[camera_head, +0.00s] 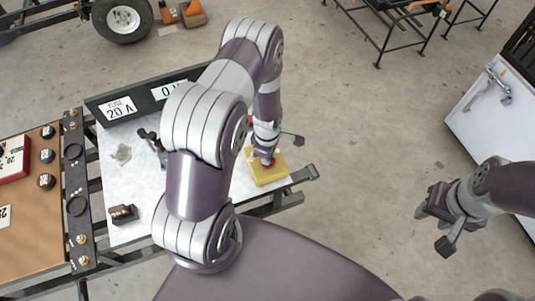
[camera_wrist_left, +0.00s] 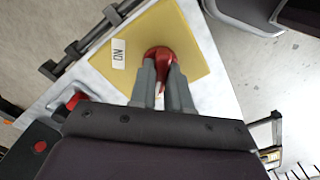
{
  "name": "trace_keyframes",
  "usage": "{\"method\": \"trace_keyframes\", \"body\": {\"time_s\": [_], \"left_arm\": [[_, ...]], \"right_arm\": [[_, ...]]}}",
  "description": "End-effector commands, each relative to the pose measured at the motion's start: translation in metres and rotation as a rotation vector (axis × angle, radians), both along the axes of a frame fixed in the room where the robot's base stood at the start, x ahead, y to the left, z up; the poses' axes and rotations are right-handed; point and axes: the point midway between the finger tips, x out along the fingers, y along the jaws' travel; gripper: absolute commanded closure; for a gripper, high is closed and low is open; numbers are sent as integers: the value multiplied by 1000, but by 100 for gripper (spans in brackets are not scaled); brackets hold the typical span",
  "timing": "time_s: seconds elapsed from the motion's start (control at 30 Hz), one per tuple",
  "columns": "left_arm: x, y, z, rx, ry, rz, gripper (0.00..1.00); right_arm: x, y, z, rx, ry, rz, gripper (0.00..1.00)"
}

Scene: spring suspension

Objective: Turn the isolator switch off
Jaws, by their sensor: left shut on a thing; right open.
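The isolator switch is a yellow plate (camera_head: 269,176) with a red knob, at the right end of the white tabletop. The wrist view shows the yellow plate (camera_wrist_left: 200,60), the red knob (camera_wrist_left: 158,53) and a white label (camera_wrist_left: 120,53) beside it that reads ON, upside down in that view. My left gripper (camera_wrist_left: 161,68) is shut on the red knob, its two grey fingers on either side. In the head view it comes down over the knob, which is mostly hidden. My right gripper (camera_head: 432,226) is open and empty, away to the right over the floor.
The white tabletop (camera_head: 120,185) carries a small dark block (camera_head: 123,214), a clear piece (camera_head: 121,153) and a black panel (camera_head: 148,95) with a 20 A fuse label. A brown board (camera_head: 35,240) is at left. A white cabinet (camera_head: 490,125) stands at right. My left arm hides the table's middle.

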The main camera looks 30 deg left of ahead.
Motion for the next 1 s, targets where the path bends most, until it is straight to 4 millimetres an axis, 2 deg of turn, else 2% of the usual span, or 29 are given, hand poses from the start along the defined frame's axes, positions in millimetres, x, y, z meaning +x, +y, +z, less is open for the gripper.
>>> {"method": "trace_keyframes", "body": {"time_s": [0.2, 0.23, 0.3, 0.67, 0.77, 1.0], "left_arm": [[2, 1, 1, 0, -5, 4, 100], [2, 1, 1, 0, -5, 4, 80], [2, 1, 1, 0, -5, 3, 57], [1, 0, 5, 0, -3, 1, 57], [2, 0, 19, 1, -6, 1, 57], [2, 1, 81, 1, -8, 2, 57]], "right_arm": [[0, 0, 0, 0, 0, 0, 57], [0, 0, 0, 0, 0, 0, 57], [0, 0, 0, 0, 0, 0, 57], [0, 0, 0, 0, 0, 0, 57], [0, 0, 1, 0, 0, 0, 57], [0, 0, 1, 0, 0, 0, 57]]}}
